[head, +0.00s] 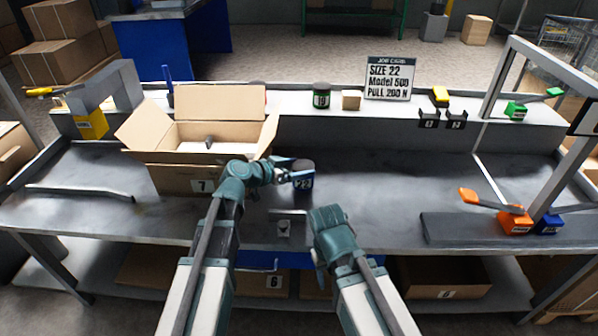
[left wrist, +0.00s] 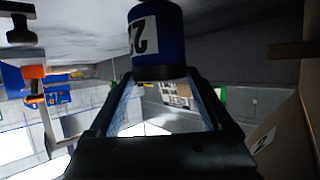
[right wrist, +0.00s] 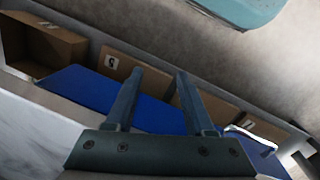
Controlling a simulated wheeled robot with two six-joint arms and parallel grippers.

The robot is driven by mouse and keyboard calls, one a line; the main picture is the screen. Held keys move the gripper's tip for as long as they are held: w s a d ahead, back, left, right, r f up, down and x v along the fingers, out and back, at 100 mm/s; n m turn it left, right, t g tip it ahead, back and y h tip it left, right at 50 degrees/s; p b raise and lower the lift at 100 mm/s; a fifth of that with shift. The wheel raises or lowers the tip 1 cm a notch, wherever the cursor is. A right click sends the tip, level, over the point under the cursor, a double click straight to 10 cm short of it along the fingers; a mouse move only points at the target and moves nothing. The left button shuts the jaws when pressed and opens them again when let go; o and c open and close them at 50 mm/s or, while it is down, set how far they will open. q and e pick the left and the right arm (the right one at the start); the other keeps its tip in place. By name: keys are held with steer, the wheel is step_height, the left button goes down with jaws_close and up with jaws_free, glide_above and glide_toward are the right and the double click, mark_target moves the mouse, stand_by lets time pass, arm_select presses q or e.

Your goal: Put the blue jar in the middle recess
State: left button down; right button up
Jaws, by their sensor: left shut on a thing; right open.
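The blue jar (head: 303,182) has a dark lid and a white label with 22. My left gripper (head: 290,176) is shut on it at the bench's middle, right of the open carton. In the left wrist view the jar (left wrist: 158,40) sits between the fingertips (left wrist: 160,75). It looks upright in the head view; I cannot tell whether it touches the bench. My right gripper's fingers are hidden in the head view, low at the bench's front edge. In the right wrist view the right gripper (right wrist: 156,80) is open and empty. I cannot make out the middle recess.
A green-labelled jar (head: 321,96), a small box (head: 351,100) and a job card (head: 389,80) stand on the back ledge. Orange-handled crimper (head: 514,220) is at right. The bench's middle right is clear.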

arm_select(q)
steer(key=shift+d+f, duration=0.2)
steer(key=shift+f, duration=0.5)
steer(key=shift+r, duration=0.1)
steer(key=shift+c, duration=0.3)
jaws_free()
steer(key=s+a, duration=0.9)
steer(key=shift+s+a+r, duration=0.1)
steer(key=shift+s+r, duration=0.05)
steer(key=shift+r, duration=0.1)
steer(key=shift+o, duration=0.3)
